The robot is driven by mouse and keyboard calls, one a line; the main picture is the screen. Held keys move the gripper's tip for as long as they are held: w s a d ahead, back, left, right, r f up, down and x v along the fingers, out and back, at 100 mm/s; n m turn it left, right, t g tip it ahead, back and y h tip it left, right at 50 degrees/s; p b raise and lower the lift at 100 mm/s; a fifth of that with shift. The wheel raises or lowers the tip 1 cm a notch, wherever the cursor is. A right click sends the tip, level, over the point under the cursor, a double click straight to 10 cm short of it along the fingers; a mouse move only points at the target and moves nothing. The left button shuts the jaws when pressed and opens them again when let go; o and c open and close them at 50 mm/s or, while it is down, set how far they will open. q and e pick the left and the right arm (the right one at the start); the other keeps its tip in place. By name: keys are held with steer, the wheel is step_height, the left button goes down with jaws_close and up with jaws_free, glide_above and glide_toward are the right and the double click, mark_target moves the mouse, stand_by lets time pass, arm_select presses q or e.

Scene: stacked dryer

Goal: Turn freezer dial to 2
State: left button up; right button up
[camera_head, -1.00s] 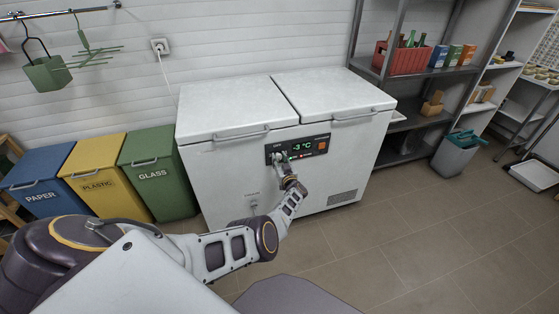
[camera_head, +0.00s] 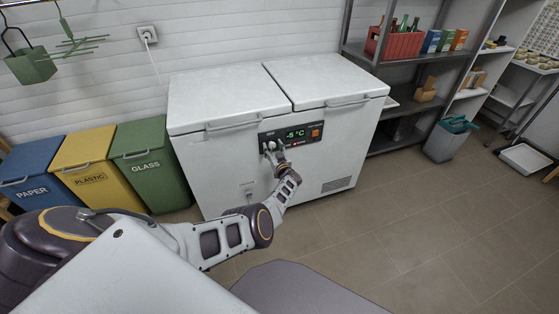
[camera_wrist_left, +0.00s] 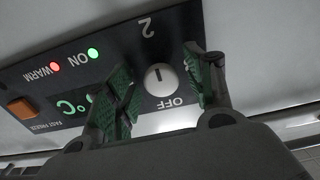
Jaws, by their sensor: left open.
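The white chest freezer (camera_head: 215,165) has a black control panel (camera_head: 303,139) on its front. Its display (camera_head: 295,134) reads -5 °C. In the left wrist view the panel is upside down, and the round white dial (camera_wrist_left: 158,79) shows between my fingers. The dial's dark mark points up in that view, roughly toward the "2" (camera_wrist_left: 147,27); "OFF" (camera_wrist_left: 172,102) is below it. My left gripper (camera_head: 272,150) is at the panel's left end. Its green-padded fingers (camera_wrist_left: 166,85) are open on either side of the dial, with gaps visible. My right gripper is not in view.
Paper, plastic and glass bins (camera_head: 150,165) stand left of the freezer. A metal shelf (camera_head: 405,85) with a red bottle crate (camera_head: 393,43) and a grey bin (camera_head: 447,141) are at right. The floor in front is clear.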

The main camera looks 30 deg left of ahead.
arm_select(q)
steer(key=shift+n, duration=0.3)
steer(key=shift+n+b, duration=0.3)
steer(key=shift+n, duration=1.3)
steer(key=shift+w+d+n+b, duration=0.1)
steer(key=shift+n+b, duration=0.4)
steer(key=shift+n, duration=1.9)
steer(key=n+b, duration=0.1)
steer(key=n, duration=0.3)
steer(key=n+b, duration=0.1)
steer(key=n, duration=0.3)
steer(key=shift+r+n, duration=0.15)
steer(key=shift+n, duration=0.15)
steer(key=n+b, duration=0.2)
steer(key=n, duration=0.3)
steer(key=shift+n+b, duration=0.4)
steer(key=n+b, duration=0.2)
steer(key=n, duration=0.4)
steer(key=shift+r+b, duration=0.1)
steer(key=shift+b, duration=0.25)
steer(key=n, duration=0.2)
steer(key=shift+r+n+b, duration=0.1)
steer(key=shift+n+b, duration=0.3)
steer(key=shift+n, duration=0.8)
